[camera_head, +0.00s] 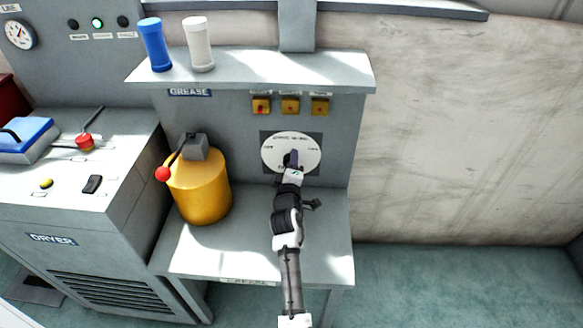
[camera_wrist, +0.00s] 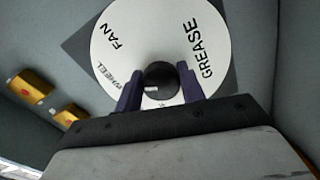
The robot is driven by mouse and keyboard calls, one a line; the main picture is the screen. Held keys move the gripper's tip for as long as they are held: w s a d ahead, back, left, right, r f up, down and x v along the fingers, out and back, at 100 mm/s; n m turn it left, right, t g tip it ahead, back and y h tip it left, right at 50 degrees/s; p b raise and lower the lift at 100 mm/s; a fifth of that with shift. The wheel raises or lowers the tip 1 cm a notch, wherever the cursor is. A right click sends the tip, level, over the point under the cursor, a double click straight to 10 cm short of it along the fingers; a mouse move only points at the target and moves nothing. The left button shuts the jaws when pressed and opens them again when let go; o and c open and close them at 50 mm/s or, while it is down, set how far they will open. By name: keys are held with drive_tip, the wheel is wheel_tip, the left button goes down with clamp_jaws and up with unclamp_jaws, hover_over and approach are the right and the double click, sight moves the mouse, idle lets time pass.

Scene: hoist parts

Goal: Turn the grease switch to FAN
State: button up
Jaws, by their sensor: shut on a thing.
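The grease switch is a round white dial (camera_head: 278,146) on a dark square plate, set in the grey panel below three orange buttons. In the wrist view the dial (camera_wrist: 113,62) shows the words FAN, GREASE and WHEEL around its edge. A black knob (camera_wrist: 160,78) stands at its centre, with a small light mark on it. My gripper (camera_wrist: 160,92) has its two purple fingers on either side of the knob, shut on it. In the head view my gripper (camera_head: 292,160) covers the knob and the lower middle of the dial. The knob's exact pointing direction is hard to tell.
A yellow grease can (camera_head: 203,187) with a red-tipped lever stands on the bench left of my arm. A blue cylinder (camera_head: 155,44) and a white cylinder (camera_head: 199,45) stand on the shelf above. The dryer console (camera_head: 75,190) is at left; the right wall is bare.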

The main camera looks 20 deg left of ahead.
drive_tip(key=m+b, duration=0.1)
drive_tip(key=m, duration=0.1)
drive_tip(key=m+b, duration=0.2)
drive_tip(key=shift+f+m, duration=0.2)
drive_tip(key=shift+m, duration=0.1)
drive_tip(key=shift+a+r+m+b, duration=0.1)
drive_tip(key=shift+m+b, duration=1.1)
drive_tip(key=shift+m, duration=0.5)
drive_tip(key=o, duration=1)
drive_tip(key=b+v, duration=0.2)
drive_tip(key=v, duration=1.1)
drive_tip(key=shift+s, duration=0.4)
